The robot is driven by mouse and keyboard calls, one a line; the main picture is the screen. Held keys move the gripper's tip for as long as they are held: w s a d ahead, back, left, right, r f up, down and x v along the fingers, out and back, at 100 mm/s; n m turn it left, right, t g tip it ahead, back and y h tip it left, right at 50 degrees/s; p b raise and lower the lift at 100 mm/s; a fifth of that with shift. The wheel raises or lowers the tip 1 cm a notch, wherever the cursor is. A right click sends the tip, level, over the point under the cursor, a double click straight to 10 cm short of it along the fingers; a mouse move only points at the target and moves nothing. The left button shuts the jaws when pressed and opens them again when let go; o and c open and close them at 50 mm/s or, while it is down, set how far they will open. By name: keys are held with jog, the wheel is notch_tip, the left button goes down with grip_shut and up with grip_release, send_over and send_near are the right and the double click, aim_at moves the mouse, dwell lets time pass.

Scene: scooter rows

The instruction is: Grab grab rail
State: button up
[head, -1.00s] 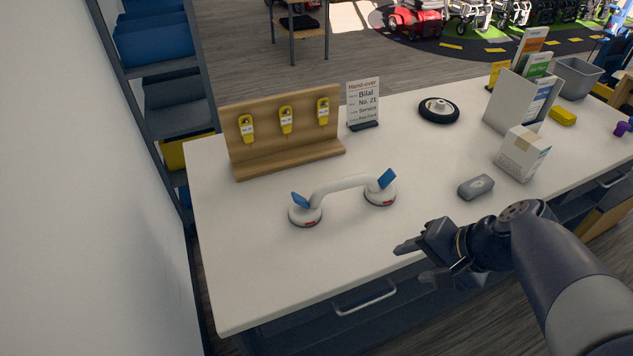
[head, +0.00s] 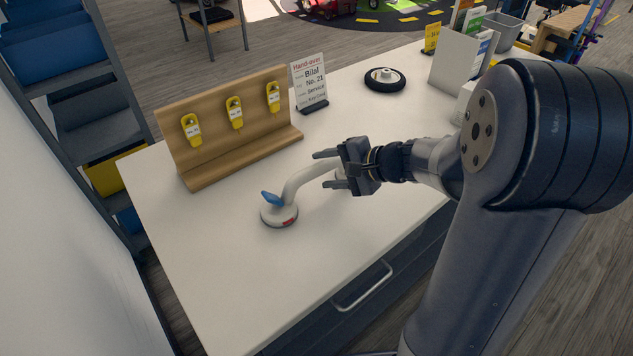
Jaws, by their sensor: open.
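The grab rail (head: 299,181) lies on the white table, a white curved bar with suction-cup feet. Its left foot with a blue lever (head: 279,213) shows fully. Its right end is mostly hidden behind my gripper. My gripper (head: 325,170) is open, its two dark fingers pointing left over the bar's right part. One finger shows beyond the bar and one on the near side. I cannot tell whether either finger touches the bar or how high they are above it.
A wooden board (head: 236,130) with yellow key tags stands behind the rail. A hand-over sign (head: 308,82) and a black-rimmed wheel (head: 385,79) stand farther back. A white box (head: 463,103) is partly hidden by my arm. The table's front left is clear.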

aim_at(311, 170)
jog(key=shift+p+x, duration=0.55)
jog(key=shift+x, duration=2.05)
jog(key=shift+r, duration=0.1)
jog(key=shift+c, duration=0.5)
grip_shut()
